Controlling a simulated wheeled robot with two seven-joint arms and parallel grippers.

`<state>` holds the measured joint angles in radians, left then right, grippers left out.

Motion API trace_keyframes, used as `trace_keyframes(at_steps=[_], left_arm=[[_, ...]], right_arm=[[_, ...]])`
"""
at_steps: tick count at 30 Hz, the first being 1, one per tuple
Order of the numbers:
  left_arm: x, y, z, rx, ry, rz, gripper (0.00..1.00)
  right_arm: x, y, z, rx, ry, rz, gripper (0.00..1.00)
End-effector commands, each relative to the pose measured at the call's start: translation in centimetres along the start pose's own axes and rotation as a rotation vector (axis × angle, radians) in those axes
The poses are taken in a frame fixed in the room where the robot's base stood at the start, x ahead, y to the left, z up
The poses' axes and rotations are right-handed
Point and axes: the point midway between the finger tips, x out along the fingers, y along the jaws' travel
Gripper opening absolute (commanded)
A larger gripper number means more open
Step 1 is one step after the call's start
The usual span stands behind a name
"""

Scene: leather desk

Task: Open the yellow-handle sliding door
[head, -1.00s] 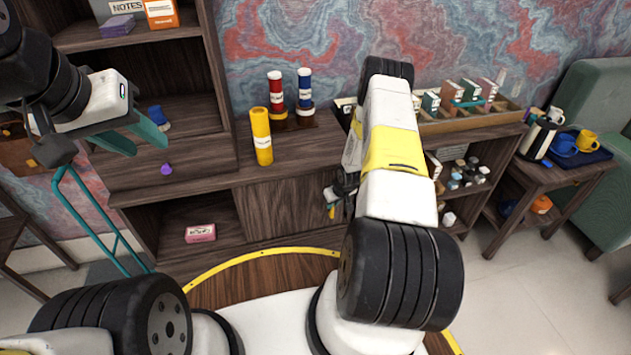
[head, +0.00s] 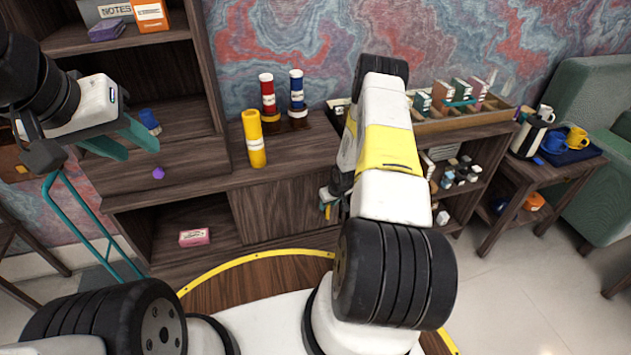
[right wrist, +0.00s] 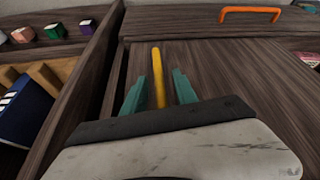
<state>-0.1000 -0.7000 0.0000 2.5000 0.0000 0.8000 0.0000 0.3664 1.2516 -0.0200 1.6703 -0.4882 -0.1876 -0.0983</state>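The sliding door (head: 270,215) is a dark wood panel in the low cabinet, right of an open compartment. Its yellow handle (right wrist: 158,78) stands as an upright bar near the panel's left side in the right wrist view. My right gripper (right wrist: 161,76) has its teal fingers on either side of the handle, with a visible gap at each side. In the head view my right gripper (head: 330,198) is at the door's right side, partly hidden by my arm. My left gripper (head: 141,147) is open and empty in front of the shelf on the left.
An orange handle (right wrist: 250,13) is on the wood above the door. A yellow cylinder (head: 254,140) and red (head: 268,95) and blue (head: 297,90) containers stand on the cabinet top. A pink box (head: 194,237) lies in the open compartment. A side table (head: 510,178) stands at the right.

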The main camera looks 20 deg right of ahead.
Motion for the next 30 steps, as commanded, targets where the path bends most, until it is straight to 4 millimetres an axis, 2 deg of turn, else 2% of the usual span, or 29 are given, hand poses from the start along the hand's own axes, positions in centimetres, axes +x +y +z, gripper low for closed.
trace_keyframes(at_steps=[6,12,30], left_arm=[[0.0,0.0,0.0,0.000,0.000,0.000,0.36],[0.0,0.0,0.0,0.000,0.000,0.000,0.36],[0.0,0.0,0.0,0.000,0.000,0.000,0.36]], right_arm=[[-3.9,0.1,-0.1,0.000,0.002,0.002,0.34],[-6.4,0.1,-0.1,0.001,0.001,0.001,0.34],[-7.3,0.1,-0.3,0.000,0.003,0.003,0.34]])
